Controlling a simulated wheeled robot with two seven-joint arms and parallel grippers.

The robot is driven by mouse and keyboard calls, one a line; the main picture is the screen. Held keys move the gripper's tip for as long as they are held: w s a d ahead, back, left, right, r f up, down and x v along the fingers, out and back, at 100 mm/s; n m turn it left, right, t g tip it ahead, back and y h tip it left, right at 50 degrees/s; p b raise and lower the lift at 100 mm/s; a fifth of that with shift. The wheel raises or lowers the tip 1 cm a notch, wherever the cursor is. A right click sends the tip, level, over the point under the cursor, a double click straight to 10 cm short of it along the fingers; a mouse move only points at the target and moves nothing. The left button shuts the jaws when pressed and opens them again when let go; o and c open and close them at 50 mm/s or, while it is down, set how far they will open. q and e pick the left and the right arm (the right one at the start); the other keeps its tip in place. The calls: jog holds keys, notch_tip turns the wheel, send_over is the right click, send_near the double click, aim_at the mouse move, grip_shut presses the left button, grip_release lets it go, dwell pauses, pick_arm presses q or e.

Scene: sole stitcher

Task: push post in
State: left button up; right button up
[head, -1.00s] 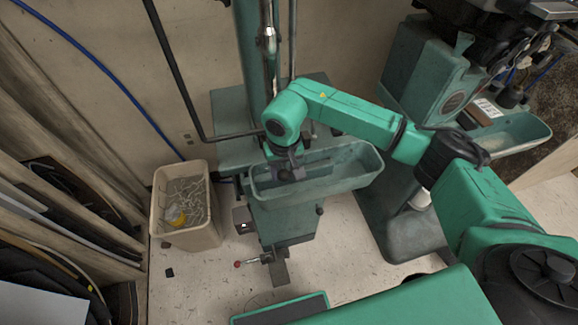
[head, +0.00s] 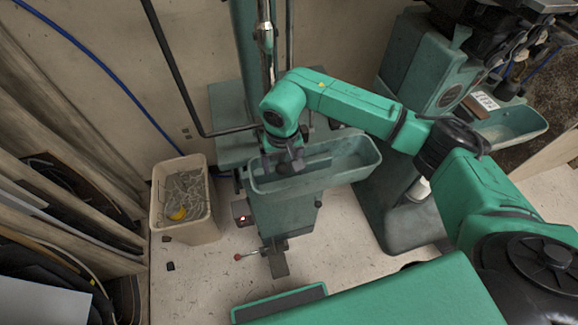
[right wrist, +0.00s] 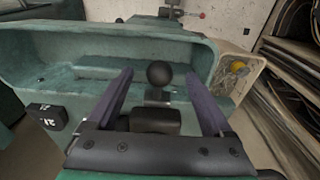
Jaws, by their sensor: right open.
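My right gripper (right wrist: 158,80) is open, with one grey-purple finger on each side of the knob and gaps between. In the head view my right gripper (head: 287,164) points down at the trough's back left edge and hides the knob. How far the post is pushed in cannot be told. My left gripper is not in view.
The green trough (head: 345,171) is on the machine's front. A bin (head: 199,234) stands left of it. A lever with a red knob (head: 238,257) sticks out below. Another machine (head: 425,75) stands right.

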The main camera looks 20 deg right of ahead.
jog(key=r+p, duration=0.1)
jog(key=r, duration=0.1)
jog(key=s+r, duration=0.1)
jog(key=r+p, duration=0.1)
jog(key=r, duration=0.1)
jog(key=shift+s+r+p, duration=0.3)
jog(key=shift+s+r, duration=0.05)
jog(key=shift+f, duration=0.1)
